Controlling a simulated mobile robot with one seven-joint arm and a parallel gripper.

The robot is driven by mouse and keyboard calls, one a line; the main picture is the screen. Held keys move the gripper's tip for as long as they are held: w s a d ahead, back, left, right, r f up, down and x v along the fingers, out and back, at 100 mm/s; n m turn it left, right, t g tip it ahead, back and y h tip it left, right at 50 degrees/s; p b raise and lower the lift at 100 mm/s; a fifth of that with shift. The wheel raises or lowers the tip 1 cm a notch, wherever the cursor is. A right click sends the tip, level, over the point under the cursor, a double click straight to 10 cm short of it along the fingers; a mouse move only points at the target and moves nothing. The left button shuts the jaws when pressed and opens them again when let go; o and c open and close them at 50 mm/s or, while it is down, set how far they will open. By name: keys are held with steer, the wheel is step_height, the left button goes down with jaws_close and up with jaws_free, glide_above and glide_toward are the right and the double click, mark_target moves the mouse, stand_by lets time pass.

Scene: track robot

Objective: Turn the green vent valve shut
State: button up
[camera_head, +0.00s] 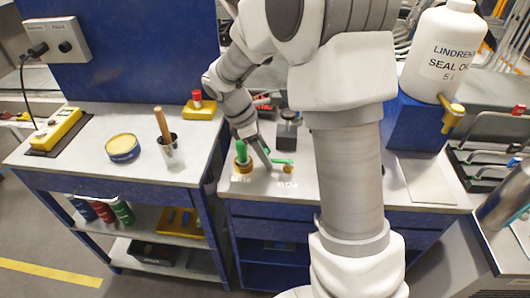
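Two valves with green handles stand on the right-hand bench top. The left one has an upright green handle (242,151) on a round yellow base (243,166). The right one has a green lever (282,161) lying roughly level, pointing left from a small brass body (288,169). White labels lie in front of both, too small to read, so I cannot tell which is the vent valve. My gripper (264,158) points down between the two handles, close to both. One grey finger shows; the other is not clear. I cannot tell whether it touches either handle.
A dark block with a knob (288,130) stands behind the valves. A white oil jug (444,50) with a brass tap sits on a blue stand (416,122) at right. The left bench holds a yellow tin (123,148) and a cup with a wooden handle (170,152). My arm hides the bench middle.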

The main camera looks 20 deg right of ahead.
jaws_close()
steer(key=shift+w+r, duration=0.1)
stand_by(1.2)
